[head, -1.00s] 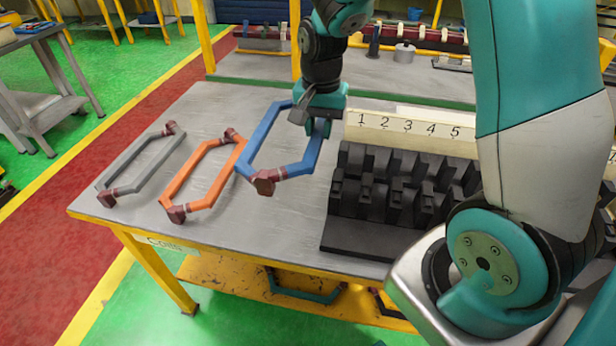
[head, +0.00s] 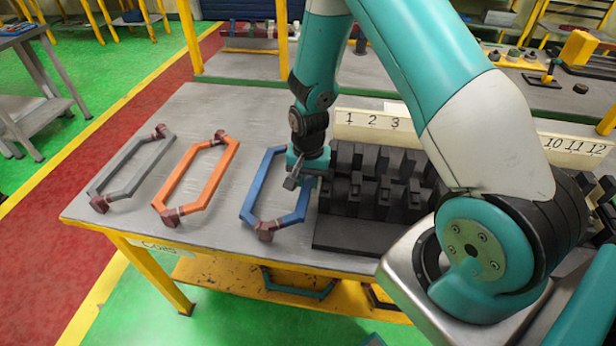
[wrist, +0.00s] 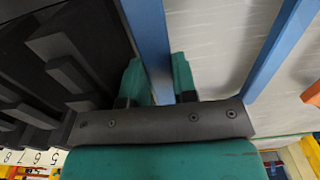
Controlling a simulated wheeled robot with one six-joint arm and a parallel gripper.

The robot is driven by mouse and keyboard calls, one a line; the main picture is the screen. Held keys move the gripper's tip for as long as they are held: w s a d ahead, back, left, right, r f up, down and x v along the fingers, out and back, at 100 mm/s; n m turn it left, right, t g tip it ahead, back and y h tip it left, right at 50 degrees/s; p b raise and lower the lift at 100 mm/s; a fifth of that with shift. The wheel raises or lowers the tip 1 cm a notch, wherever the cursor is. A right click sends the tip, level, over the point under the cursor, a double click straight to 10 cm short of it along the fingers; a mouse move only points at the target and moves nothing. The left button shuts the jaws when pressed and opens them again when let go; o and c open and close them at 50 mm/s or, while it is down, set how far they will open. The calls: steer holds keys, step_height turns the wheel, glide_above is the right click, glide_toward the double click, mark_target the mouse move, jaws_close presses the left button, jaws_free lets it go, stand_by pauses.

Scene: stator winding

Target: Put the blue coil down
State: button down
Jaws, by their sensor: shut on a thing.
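The blue coil (head: 258,183) is a long hexagonal loop with dark red-brown ends. In the head view it is at or just above the grey table top, between the orange coil and the black slotted block. I cannot tell whether it touches the table. My gripper (head: 302,184) is shut on its right long side, beside the block. In the wrist view, my gripper (wrist: 160,82) has its green fingers on both sides of a blue bar (wrist: 150,35). The coil's far end is partly hidden by my arm.
The orange coil (head: 181,184) and the grey coil (head: 122,178) lie to the left on the table (head: 205,238). The black slotted block (head: 345,236) stands close to the right, with a numbered strip (head: 350,122) behind it. My arm covers part of both.

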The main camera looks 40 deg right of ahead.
steer(key=shift+s+f+b, duration=0.1)
steer(key=shift+f+b, duration=0.4)
steer(key=shift+f, duration=0.1)
steer(key=c, duration=1.2)
jaws_free()
steer(key=shift+s+f, duration=0.1)
steer(key=shift+w+r+p, duration=0.2)
steer(key=shift+r+p, duration=0.1)
steer(key=shift+r, duration=0.5)
step_height(320, 180, up, 11)
steer(key=b, duration=0.2)
steer(key=s+a+r+n+y, duration=0.1)
steer(key=s+a+r+n, duration=0.4)
steer(key=s, duration=0.2)
steer(key=s+a+r+n+y, duration=0.1)
steer(key=s+a+r+n, duration=0.4)
steer(key=s+a, duration=0.1)
steer(key=s+a+r+n+y, duration=0.2)
steer(key=s+a+r+n, duration=0.3)
steer(key=s, duration=0.3)
steer(key=shift+a+r+n, duration=0.4)
steer(key=shift+a+n, duration=0.05)
steer(key=shift+n, duration=0.15)
